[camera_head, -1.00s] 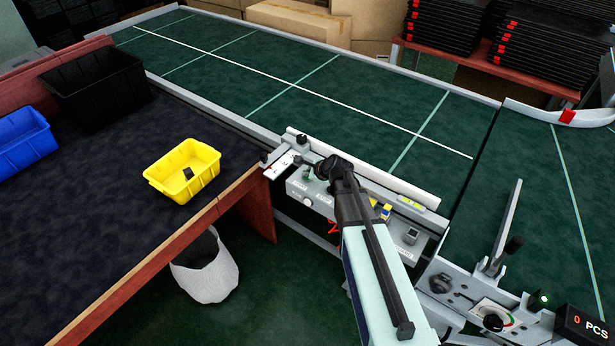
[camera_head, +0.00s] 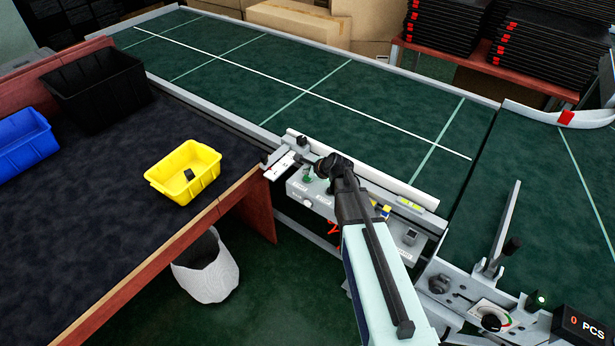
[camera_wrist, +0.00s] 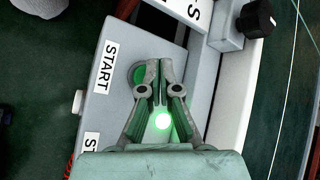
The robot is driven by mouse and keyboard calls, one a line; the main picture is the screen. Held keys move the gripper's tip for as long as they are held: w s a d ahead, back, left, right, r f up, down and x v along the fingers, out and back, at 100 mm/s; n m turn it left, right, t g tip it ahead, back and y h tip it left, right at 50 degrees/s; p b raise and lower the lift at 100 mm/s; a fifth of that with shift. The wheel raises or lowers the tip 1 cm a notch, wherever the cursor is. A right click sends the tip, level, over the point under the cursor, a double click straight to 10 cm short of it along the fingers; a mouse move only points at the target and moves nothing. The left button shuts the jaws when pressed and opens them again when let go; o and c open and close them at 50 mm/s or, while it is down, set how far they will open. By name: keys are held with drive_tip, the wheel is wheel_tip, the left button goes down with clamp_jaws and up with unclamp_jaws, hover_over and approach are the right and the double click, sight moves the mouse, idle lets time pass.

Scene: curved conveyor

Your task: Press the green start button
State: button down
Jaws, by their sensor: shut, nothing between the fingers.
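The green start button (camera_wrist: 139,77) shows in the wrist view beside the START label (camera_wrist: 105,67), partly covered by my fingers. In the head view a small green spot on the control box (camera_head: 307,179) is next to my gripper. My gripper (camera_wrist: 158,68) is shut and empty, its fingertips over the right side of the button. I cannot tell whether they touch it. A bright green light (camera_wrist: 162,120) glows between the fingers in the wrist view. In the head view my gripper (camera_head: 324,170) is above the control box.
The green conveyor belt (camera_head: 300,75) runs behind the control box. A white rail (camera_head: 385,184) lies along its near edge. A black knob (camera_wrist: 257,18) stands near my fingers. A yellow bin (camera_head: 185,172) is on the table at left. A counter (camera_head: 583,324) reads 0 PCS.

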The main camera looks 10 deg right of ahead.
drive_tip(key=shift+r, duration=0.1)
drive_tip(key=shift+r+p, duration=1.8)
drive_tip(key=shift+r, duration=0.65)
drive_tip(key=shift+s+f, duration=0.1)
drive_tip(key=s+f+n+g+h, duration=0.1)
drive_tip(key=s+f+n+g, duration=0.2)
drive_tip(key=s+n, duration=0.5)
drive_tip(key=s+f+n+g+h, duration=0.2)
drive_tip(key=s+f+n+g, duration=0.1)
drive_tip(key=s+n, duration=0.55)
drive_tip(key=s+f+n+g+h, duration=0.1)
drive_tip(key=s+f+n+g, duration=0.2)
drive_tip(key=s+n, duration=0.55)
drive_tip(key=s+f+m+g+b, duration=0.1)
drive_tip(key=s+f+g, duration=0.1)
drive_tip(key=s+f, duration=0.4)
drive_tip(key=s+f+m+g+b, duration=0.1)
drive_tip(key=s+f, duration=0.6)
drive_tip(key=s, duration=0.7)
drive_tip(key=s+f+g+b, duration=0.1)
drive_tip(key=s+f+g, duration=0.2)
drive_tip(key=s+f, duration=0.4)
drive_tip(key=s, duration=0.3)
drive_tip(key=shift+s+f+m, duration=0.25)
drive_tip(key=shift+s+m, duration=0.15)
